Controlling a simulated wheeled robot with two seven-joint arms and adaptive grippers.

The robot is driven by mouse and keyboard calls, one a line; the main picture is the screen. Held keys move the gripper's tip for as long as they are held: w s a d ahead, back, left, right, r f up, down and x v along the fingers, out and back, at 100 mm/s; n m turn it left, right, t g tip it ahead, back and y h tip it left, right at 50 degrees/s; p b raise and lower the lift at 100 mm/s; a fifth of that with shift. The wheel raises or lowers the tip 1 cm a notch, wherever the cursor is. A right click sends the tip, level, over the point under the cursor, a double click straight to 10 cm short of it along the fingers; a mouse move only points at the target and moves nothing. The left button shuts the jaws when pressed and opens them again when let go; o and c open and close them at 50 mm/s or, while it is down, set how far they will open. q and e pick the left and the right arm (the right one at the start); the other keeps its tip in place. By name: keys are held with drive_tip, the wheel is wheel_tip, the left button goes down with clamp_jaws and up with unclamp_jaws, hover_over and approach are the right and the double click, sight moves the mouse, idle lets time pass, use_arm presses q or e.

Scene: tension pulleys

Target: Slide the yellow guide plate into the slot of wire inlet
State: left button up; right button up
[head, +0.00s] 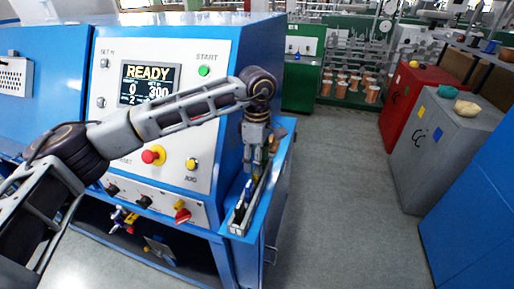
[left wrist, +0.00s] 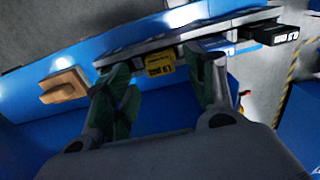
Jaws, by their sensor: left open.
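My left gripper (head: 255,172) points down over the narrow tray at the right side of the blue machine. In the left wrist view the gripper (left wrist: 162,85) is open, its two dark green fingers apart. The yellow guide plate (left wrist: 160,63), with dark lettering, shows between and beyond the fingertips, against a long grey rail (left wrist: 135,47). I cannot tell whether a finger touches it. The slot of the wire inlet cannot be made out clearly. In the head view my gripper hides much of this area. My right gripper is in neither view.
The blue tray (head: 236,228) holds dark tools. In the left wrist view a wooden-coloured block (left wrist: 64,86) lies left and a black lettered piece (left wrist: 277,35) right. The machine panel has a red knob (head: 153,155). Grey and red cabinets stand right, beyond open floor (head: 335,190).

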use_arm(q)
drive_tip(key=shift+f, duration=1.7)
drive_tip(key=shift+c, duration=0.2)
drive_tip(key=c, duration=1.1)
drive_tip(key=shift+o, duration=0.2)
drive_tip(key=shift+r+p, duration=0.3)
drive_tip(key=shift+r, duration=0.1)
drive_tip(key=shift+r, duration=0.6)
drive_tip(key=shift+r+p, duration=0.3)
drive_tip(key=shift+r, duration=0.05)
